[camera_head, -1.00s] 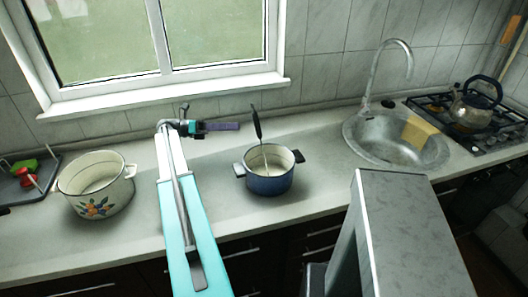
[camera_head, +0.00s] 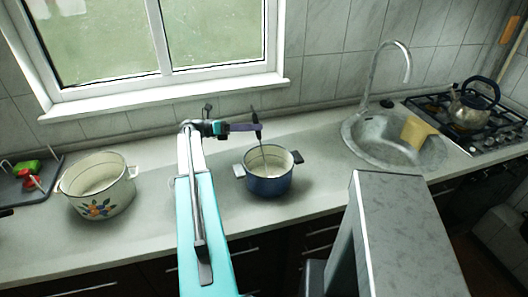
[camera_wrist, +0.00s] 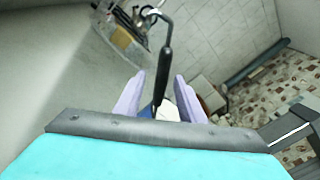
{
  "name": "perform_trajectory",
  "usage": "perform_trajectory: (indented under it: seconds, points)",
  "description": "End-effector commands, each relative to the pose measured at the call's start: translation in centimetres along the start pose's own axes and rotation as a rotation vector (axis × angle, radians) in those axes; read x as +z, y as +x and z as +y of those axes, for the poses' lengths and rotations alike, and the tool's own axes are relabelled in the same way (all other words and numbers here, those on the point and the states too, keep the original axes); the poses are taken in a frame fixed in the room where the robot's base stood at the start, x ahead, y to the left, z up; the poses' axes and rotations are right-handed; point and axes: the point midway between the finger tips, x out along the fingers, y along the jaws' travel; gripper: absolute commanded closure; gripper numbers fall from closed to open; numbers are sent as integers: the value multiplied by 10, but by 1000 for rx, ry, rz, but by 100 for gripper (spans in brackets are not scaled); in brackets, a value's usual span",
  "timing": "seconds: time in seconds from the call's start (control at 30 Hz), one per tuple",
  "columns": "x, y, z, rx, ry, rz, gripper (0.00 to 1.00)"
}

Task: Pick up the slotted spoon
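The slotted spoon leans upright in the blue pot (camera_head: 268,185). Its black handle (camera_head: 256,117) rises above the rim, and its lower end is hidden inside the pot. My gripper (camera_head: 257,127) is level above the pot, with its purple fingers at the upper handle. In the wrist view, the handle (camera_wrist: 166,62) appears between the two spread fingertips of my gripper (camera_wrist: 160,82). Gaps show on both sides of the handle, so the gripper is open and not closed on it.
A cream enamel pot with painted flowers (camera_head: 100,197) stands on the counter (camera_head: 222,190) to the left. A dish rack (camera_head: 22,190) is at the far left. The sink (camera_head: 372,150) and a stove with a kettle (camera_head: 470,105) are to the right. The window wall is behind.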

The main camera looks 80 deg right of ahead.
Motion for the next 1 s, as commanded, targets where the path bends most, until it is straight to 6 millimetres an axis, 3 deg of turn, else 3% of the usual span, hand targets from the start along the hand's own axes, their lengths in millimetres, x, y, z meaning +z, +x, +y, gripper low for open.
perform_trajectory:
  seconds: [0.37,0.8,1.0]
  points:
    - [0,3,0,-1,0,1,64]
    - [-4,47,-3,-2,0,2,64]
    - [-5,54,-1,-1,0,1,64]
